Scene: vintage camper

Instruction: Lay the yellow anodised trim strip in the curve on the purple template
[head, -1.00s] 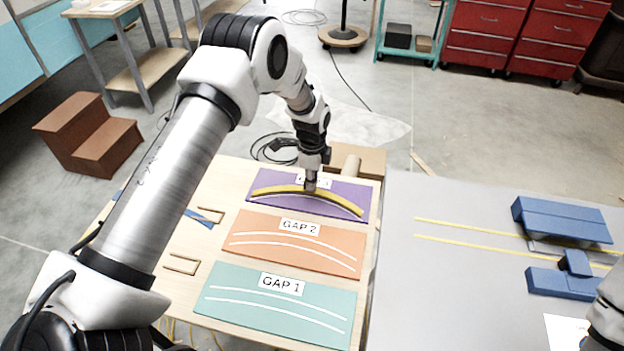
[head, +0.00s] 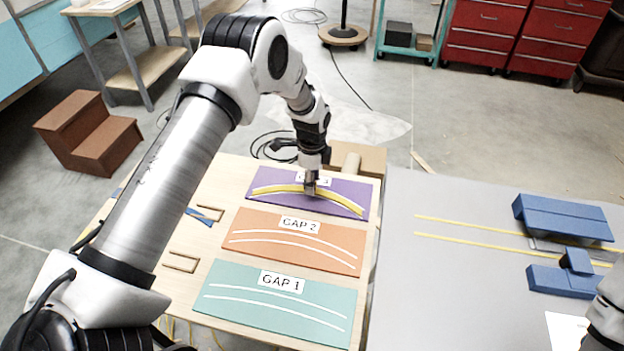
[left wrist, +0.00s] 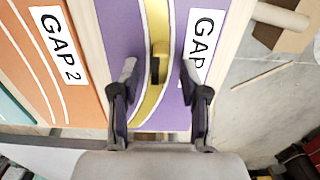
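The curved yellow trim strip (head: 278,189) lies along the curve on the purple template (head: 345,187), at the far end of the wooden table. In the left wrist view the strip (left wrist: 154,105) has a white line close along each side, and a small yellow grip with a dark face (left wrist: 160,62) stands up at its middle. My left gripper (head: 310,190) points down over the strip's middle. In the left wrist view its fingers (left wrist: 159,66) are open, one on each side of the grip with gaps between. My right gripper is out of view.
The orange template (head: 254,226) and the teal template (head: 240,283) lie nearer on the same table, their curves empty. Blue blocks (head: 562,219) and thin yellow strips (head: 470,240) are on the grey table at right. A cardboard box (head: 371,160) stands beyond the purple template.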

